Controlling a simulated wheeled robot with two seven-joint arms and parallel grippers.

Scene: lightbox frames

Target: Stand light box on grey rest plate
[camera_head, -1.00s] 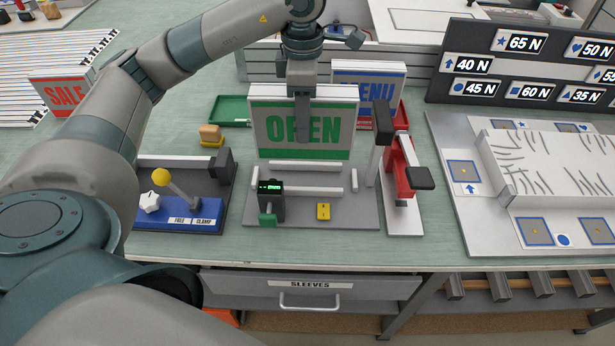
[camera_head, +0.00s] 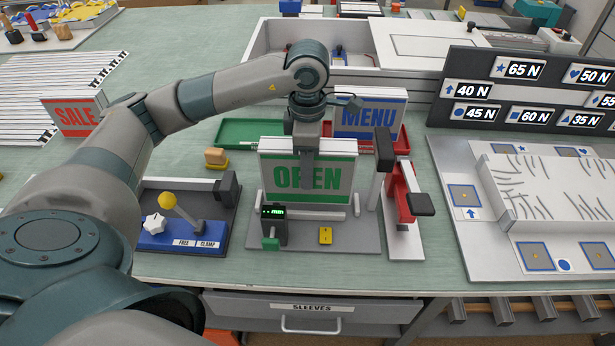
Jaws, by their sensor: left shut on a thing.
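The light box stands upright over a grey plate (camera_head: 355,240) with white rails, at the table's near side. Its lower edge is close to the front rail (camera_head: 320,215); I cannot tell whether it touches the plate. It hides the plate's rear part. My right gripper is not in view.
A red clamp-like stand (camera_head: 402,195) is close on the right, a blue lever fixture (camera_head: 180,235) on the left. The MENU box (camera_head: 370,115) stands behind.

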